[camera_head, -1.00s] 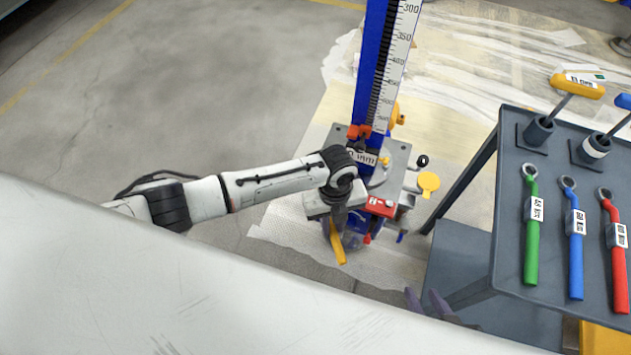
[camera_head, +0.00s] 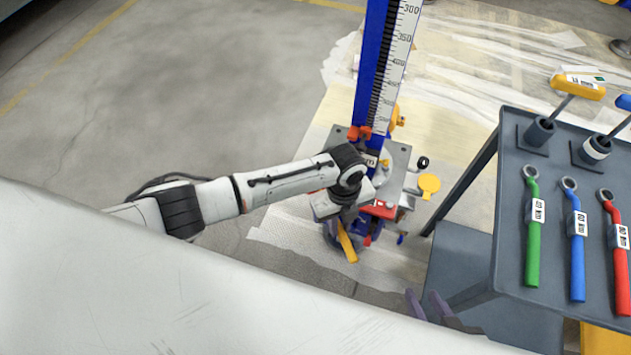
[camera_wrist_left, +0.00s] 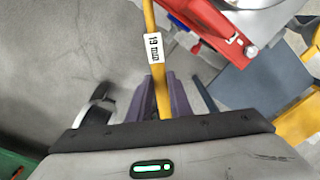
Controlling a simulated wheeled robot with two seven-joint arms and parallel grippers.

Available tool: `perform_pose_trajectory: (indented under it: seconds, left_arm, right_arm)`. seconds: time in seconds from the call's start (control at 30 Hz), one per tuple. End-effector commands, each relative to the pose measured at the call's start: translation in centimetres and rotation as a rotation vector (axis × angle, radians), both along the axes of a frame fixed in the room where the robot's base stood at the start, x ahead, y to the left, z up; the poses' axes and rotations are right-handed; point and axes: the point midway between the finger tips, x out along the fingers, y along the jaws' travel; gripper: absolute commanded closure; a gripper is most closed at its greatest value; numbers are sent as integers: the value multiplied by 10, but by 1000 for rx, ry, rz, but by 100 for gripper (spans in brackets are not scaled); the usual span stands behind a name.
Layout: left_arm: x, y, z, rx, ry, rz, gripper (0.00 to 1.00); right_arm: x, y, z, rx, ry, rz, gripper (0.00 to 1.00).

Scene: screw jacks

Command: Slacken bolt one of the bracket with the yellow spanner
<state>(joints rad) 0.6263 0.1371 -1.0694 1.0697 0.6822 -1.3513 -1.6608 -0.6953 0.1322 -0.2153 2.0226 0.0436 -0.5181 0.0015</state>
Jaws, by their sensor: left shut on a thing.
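My left gripper (camera_head: 345,222) is shut on the yellow spanner (camera_head: 346,243), whose handle end sticks out below it at the jack's base. In the left wrist view the spanner (camera_wrist_left: 155,48), labelled 19 mm, runs up from between the purple fingers (camera_wrist_left: 165,97). Its head is out of that view and hidden by my arm in the head view. A red part of the jack (camera_head: 381,208), perhaps the bracket, sits beside the gripper; a red block (camera_wrist_left: 192,28) shows beside the spanner. I cannot make out bolt one. My right gripper (camera_head: 428,303) is open and empty, low in the picture.
The blue jack column (camera_head: 372,60) with its scale rises behind my left wrist. A grey table (camera_head: 505,240) at right holds green (camera_head: 532,230), blue (camera_head: 576,240) and red (camera_head: 617,250) spanners and tools in sockets. The floor at left is clear.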

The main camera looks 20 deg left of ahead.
Motion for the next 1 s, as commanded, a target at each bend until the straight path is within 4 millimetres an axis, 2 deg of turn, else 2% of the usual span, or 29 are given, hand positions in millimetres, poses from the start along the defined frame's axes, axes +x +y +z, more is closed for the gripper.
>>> perform_pose_trajectory:
  seconds: [0.33, 0.7, 1.0]
  left_arm:
    - [1, -1, 3, -2, -2, -1, 100]
    - [1, -1, 19, -2, -2, -1, 100]
    - [0, -1, 18, -2, -2, -1, 100]
  right_arm:
    - [-2, 0, 3, 0, 3, 0, 69]
    - [-1, 0, 19, -1, 3, 0, 69]
    - [3, 0, 20, -2, -5, 0, 69]
